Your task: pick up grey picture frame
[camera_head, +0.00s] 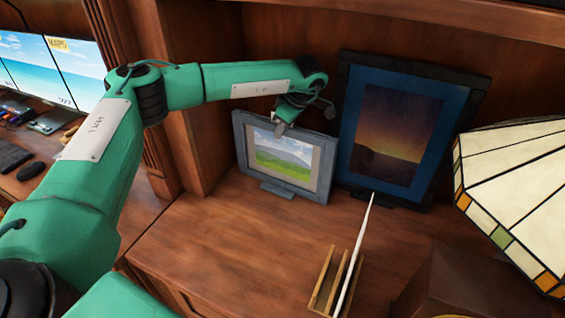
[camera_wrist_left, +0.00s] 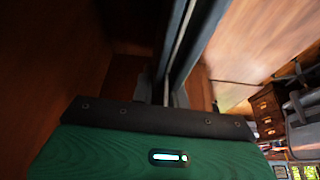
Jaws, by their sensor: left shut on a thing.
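The grey picture frame (camera_head: 284,160) holds a green landscape picture and stands upright on the wooden shelf in the head view. My left gripper (camera_head: 288,122) comes from above and is shut on the top edge of this frame. In the left wrist view, the frame (camera_wrist_left: 190,40) shows edge-on as a dark narrow band running up from between the fingers of my left gripper (camera_wrist_left: 165,92). The frame's lower edge looks at or very near the shelf; I cannot tell whether it touches. My right gripper is not in view.
A larger dark frame (camera_head: 402,130) with a sunset picture stands close to the right of the grey frame. A stained-glass lamp shade (camera_head: 520,190) is at the right. A small wooden rack (camera_head: 325,285) holds a thin white item. The shelf's left front is clear.

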